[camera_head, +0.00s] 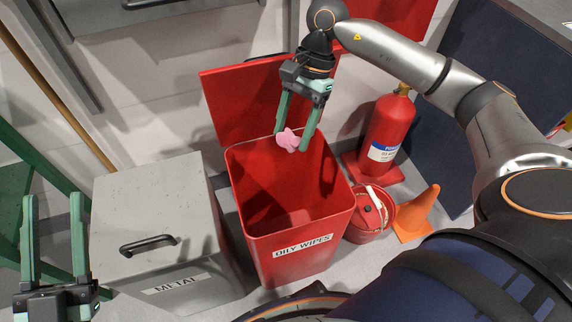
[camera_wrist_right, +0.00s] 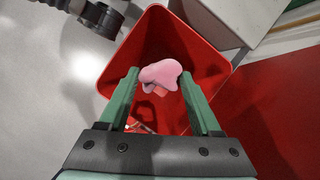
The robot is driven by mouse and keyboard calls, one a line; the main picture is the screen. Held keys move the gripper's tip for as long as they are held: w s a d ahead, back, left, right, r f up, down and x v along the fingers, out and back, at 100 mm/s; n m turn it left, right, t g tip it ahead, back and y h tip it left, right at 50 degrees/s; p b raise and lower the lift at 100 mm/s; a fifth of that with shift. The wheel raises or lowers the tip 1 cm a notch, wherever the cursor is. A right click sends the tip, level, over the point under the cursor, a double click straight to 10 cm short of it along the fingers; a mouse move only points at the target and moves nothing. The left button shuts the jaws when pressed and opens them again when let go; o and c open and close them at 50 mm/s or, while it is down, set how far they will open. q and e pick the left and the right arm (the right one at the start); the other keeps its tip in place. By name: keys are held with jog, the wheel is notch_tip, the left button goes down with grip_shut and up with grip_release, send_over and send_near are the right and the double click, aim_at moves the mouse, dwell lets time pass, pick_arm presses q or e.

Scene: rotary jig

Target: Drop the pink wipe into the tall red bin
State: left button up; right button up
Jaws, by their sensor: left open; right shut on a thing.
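The tall red bin (camera_head: 318,219), labelled "OILY WIPES", stands open in the middle of the head view, its red lid raised behind it. The pink wipe (camera_head: 288,140) hangs between the fingertips of my right gripper (camera_head: 291,143), over the back part of the bin's opening. In the right wrist view the bin's rim (camera_wrist_right: 110,75) surrounds the pink wipe (camera_wrist_right: 161,74), and my right gripper (camera_wrist_right: 163,88) is shut on it. My left gripper (camera_head: 52,205) is open and empty at the lower left, left of the grey box.
A grey metal box (camera_head: 130,195) labelled "METAL" with a closed lid stands left of the bin. To the right are a red fire extinguisher (camera_head: 386,130), a small red can (camera_head: 369,213) and an orange cone (camera_head: 417,215). A green frame (camera_head: 30,150) is at the left.

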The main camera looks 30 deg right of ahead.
pick_arm(q)
jog(key=s+r+m+h+b, duration=0.3)
jog(key=s+m+h+b, duration=0.1)
jog(key=s+h, duration=0.1)
pick_arm(e)
jog(key=f+m, duration=0.1)
jog(key=d+f+m+t, duration=0.1)
jog(key=f, duration=0.1)
jog(key=w+d+f+m, duration=0.1)
jog(key=shift+f+m, duration=0.3)
jog(key=shift+f, duration=0.1)
pick_arm(q)
jog(key=f+b, duration=0.1)
jog(key=d+f+b, duration=0.1)
jog(key=f, duration=0.1)
jog(key=f+b, duration=0.1)
jog(key=shift+w+d+f+b, duration=0.15)
jog(key=shift+w+f+b, duration=0.05)
jog(key=shift+w+b, duration=0.1)
pick_arm(e)
notch_tip(320, 180, down, 6)
jog(key=shift+r, duration=0.15)
pick_arm(q)
jog(key=shift+n, duration=0.3)
pick_arm(e)
jog(key=o, duration=1.4)
jog(key=shift+r, duration=0.15)
